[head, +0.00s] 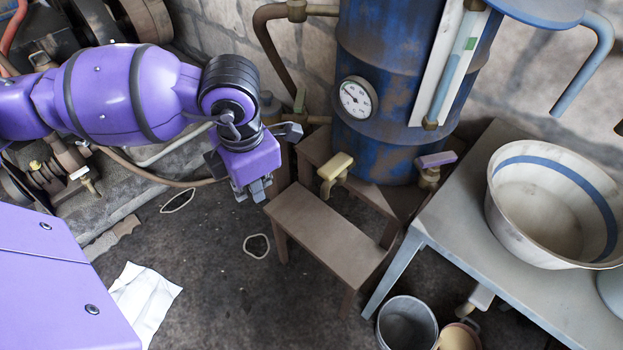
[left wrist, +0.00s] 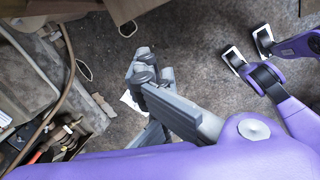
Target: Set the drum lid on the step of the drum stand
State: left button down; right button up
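The drum stand is a brown wooden stand with a lower step (head: 325,232), which is bare. The blue drum (head: 375,105) stands on its upper part. A grey-blue disc (head: 540,9) at the top right edge, cut off by the frame, may be the drum lid; I cannot be sure. My left gripper (head: 254,190) hangs over the floor just left of the step, apart from it. Its grey fingers show in the left wrist view (left wrist: 150,80). No object shows in them, and their opening is unclear. My right gripper is not visible.
A grey table (head: 455,215) on the right bears a large white basin (head: 555,203) with a blue stripe. A bucket (head: 406,325) stands below. Two taps jut out over the stand, one with a yellowish handle (head: 335,172). White paper (head: 145,300) and thin rings (head: 256,246) lie on the floor.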

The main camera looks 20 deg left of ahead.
pick_arm(q)
jog(key=w+a+f+n+b, duration=0.1)
jog(key=a+f+n+b, duration=0.1)
jog(key=f+n+b, duration=0.4)
jog(key=w+a+f+n+g+b, duration=0.1)
jog(key=a+f+n+b, duration=0.1)
jog(key=f+n+b, duration=0.5)
notch_tip(320, 180, down, 5)
jog(key=n, duration=0.5)
jog(key=shift+a+r+n+h, duration=0.15)
jog(key=shift+a+n+h, duration=0.15)
jog(key=shift+a, duration=0.05)
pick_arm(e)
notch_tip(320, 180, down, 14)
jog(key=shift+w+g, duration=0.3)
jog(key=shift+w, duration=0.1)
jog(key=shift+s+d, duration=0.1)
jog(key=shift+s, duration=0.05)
